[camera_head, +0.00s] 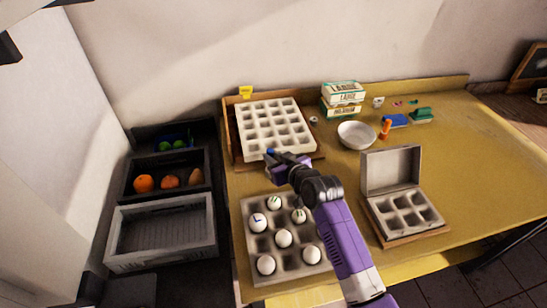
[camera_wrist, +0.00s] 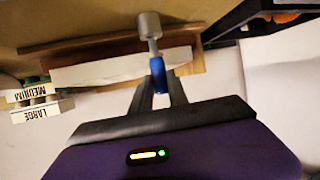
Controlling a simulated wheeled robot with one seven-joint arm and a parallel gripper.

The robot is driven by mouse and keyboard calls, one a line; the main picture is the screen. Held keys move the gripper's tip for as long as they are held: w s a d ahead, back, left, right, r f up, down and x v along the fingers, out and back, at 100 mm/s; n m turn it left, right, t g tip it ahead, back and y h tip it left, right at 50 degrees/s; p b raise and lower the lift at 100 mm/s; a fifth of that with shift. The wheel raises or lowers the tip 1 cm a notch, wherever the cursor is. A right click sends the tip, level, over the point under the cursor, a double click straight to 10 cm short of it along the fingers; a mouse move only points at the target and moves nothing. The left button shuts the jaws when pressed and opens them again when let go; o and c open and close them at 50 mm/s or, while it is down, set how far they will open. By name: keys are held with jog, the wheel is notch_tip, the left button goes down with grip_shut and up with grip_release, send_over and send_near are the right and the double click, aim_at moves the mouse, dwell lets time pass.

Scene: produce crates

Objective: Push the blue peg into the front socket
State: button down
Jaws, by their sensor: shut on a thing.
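My gripper (camera_wrist: 160,88) is shut on the blue peg (camera_wrist: 158,68), which stands out beyond the fingertips in the wrist view. A thin grey shaft and a grey cylinder (camera_wrist: 149,25) appear in line with its far end; I cannot tell whether they are joined to it. In the head view my gripper (camera_head: 277,156) is at the front edge of the pale many-pocket tray (camera_head: 292,142), with a bit of the blue peg (camera_head: 270,151) showing at its tip. I cannot pick out the front socket; the gripper and arm hide part of that area.
A grey egg tray (camera_head: 262,284) with several white eggs lies in front. An open grey carton (camera_head: 390,172) is at the right. A white bowl (camera_head: 357,135) and stacked egg boxes (camera_head: 342,98) stand behind. Dark produce crates (camera_head: 165,159) are at the left.

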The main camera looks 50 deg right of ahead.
jog(key=shift+f+b, duration=0.8)
jog(key=shift+f, duration=0.35)
dwell(0.4)
jog(key=c, duration=1.2)
grip_release()
jog(key=shift+s, duration=0.1)
jog(key=v, duration=0.7)
jog(key=shift+s+r, duration=0.25)
jog(key=shift+r, duration=0.05)
